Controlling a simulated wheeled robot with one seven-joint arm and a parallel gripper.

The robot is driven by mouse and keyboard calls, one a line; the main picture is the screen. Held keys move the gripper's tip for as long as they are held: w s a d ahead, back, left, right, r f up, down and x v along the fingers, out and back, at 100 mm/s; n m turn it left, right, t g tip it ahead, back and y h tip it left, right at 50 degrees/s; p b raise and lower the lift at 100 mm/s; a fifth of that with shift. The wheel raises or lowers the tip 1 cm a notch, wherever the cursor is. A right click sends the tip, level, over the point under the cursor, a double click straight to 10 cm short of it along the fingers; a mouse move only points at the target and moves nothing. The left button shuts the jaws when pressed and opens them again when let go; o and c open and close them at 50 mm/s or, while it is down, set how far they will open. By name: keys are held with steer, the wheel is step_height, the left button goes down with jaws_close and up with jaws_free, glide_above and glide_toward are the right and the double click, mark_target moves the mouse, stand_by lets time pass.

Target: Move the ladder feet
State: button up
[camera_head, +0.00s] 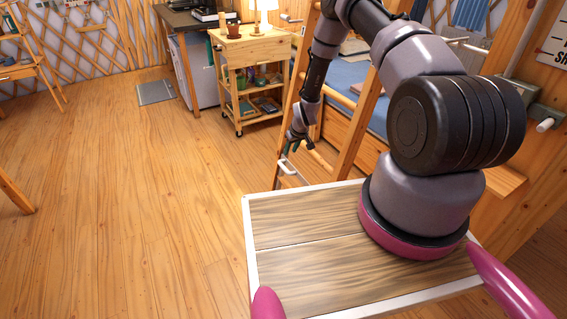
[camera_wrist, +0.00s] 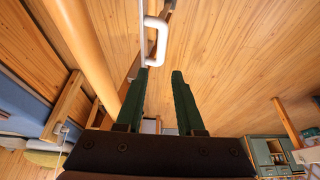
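The wooden ladder (camera_head: 353,138) stands in front of the bed, right of the middle in the head view. Its round pale rail (camera_wrist: 84,48) runs down the left of the wrist view. A white U-shaped handle (camera_head: 287,166) is low on the ladder's left side; it also shows in the wrist view (camera_wrist: 161,42). My gripper (camera_head: 293,148) is beside the ladder, just above the handle. In the wrist view its two green fingers (camera_wrist: 160,76) are apart with nothing between them. The handle's near end is just beyond the left fingertip. The ladder's feet are not clearly visible.
A wooden trolley (camera_head: 252,50) with a lamp and pots stands behind the ladder. A bed (camera_head: 350,82) with blue bedding is behind it. My wooden-topped base is in front. The wooden floor (camera_head: 130,190) at left is mostly clear.

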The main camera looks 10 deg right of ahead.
mark_target(285, 168)
steer(key=x, duration=0.8)
steer(key=s+x, duration=0.1)
steer(key=x, duration=0.3)
steer(key=shift+w+a+f, duration=0.1)
steer(key=shift+a+f, duration=0.05)
steer(key=shift+f, duration=0.4)
jaws_close()
stand_by(0.7)
